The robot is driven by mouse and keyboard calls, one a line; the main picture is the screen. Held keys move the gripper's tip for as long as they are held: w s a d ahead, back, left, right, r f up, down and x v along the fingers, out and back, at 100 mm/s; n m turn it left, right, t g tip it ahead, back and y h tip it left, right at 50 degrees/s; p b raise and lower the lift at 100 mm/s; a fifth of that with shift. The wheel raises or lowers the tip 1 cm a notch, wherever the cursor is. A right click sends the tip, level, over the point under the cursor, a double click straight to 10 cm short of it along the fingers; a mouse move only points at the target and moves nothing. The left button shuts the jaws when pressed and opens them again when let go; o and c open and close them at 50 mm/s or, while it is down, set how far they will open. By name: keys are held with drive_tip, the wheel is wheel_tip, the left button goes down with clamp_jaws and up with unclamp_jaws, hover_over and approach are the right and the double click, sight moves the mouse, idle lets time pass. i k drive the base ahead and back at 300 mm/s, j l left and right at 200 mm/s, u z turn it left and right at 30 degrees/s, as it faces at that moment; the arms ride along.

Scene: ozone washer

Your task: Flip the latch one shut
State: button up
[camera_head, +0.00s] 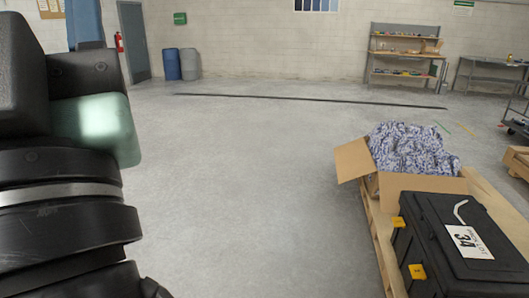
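A black case (462,212) with a white label reading 34 and a light-coloured handle on its lid stands on a wooden pallet at the lower right. Two yellow latches show along its left side: a farther one (398,222) and a nearer one (417,271). The lid looks closed. I cannot tell which latch is latch one, or whether either is flipped shut. The near end of the case runs out of the frame. My arm fills the left edge of the view, well apart from the case. My gripper's fingers do not show.
An open cardboard box (354,160) filled with blue-and-white patterned material (412,150) stands behind the case on the pallet (374,232). The grey floor (240,200) between my arm and the pallet is clear.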

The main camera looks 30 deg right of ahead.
sight(398, 222)
drive_tip(key=i+l+z, duration=0.15)
drive_tip(key=i+z, duration=0.35)
drive_tip(key=i, duration=0.3)
drive_tip(key=i+j+z, duration=0.2)
drive_tip(key=i+z, duration=0.25)
drive_tip(key=i, duration=0.35)
drive_tip(key=i+l+z, duration=0.1)
drive_tip(key=i+z, duration=0.25)
drive_tip(key=i, duration=0.15)
drive_tip(key=i+z, duration=0.35)
drive_tip(key=i, duration=0.2)
drive_tip(key=i+j+z, duration=0.2)
drive_tip(key=i+z, duration=0.2)
drive_tip(key=i+l, duration=0.2)
drive_tip(key=i, duration=0.3)
drive_tip(key=i+l, duration=0.2)
drive_tip(key=i, duration=0.25)
drive_tip(key=i+l, duration=0.2)
drive_tip(key=i, duration=0.3)
drive_tip(key=u, duration=0.05)
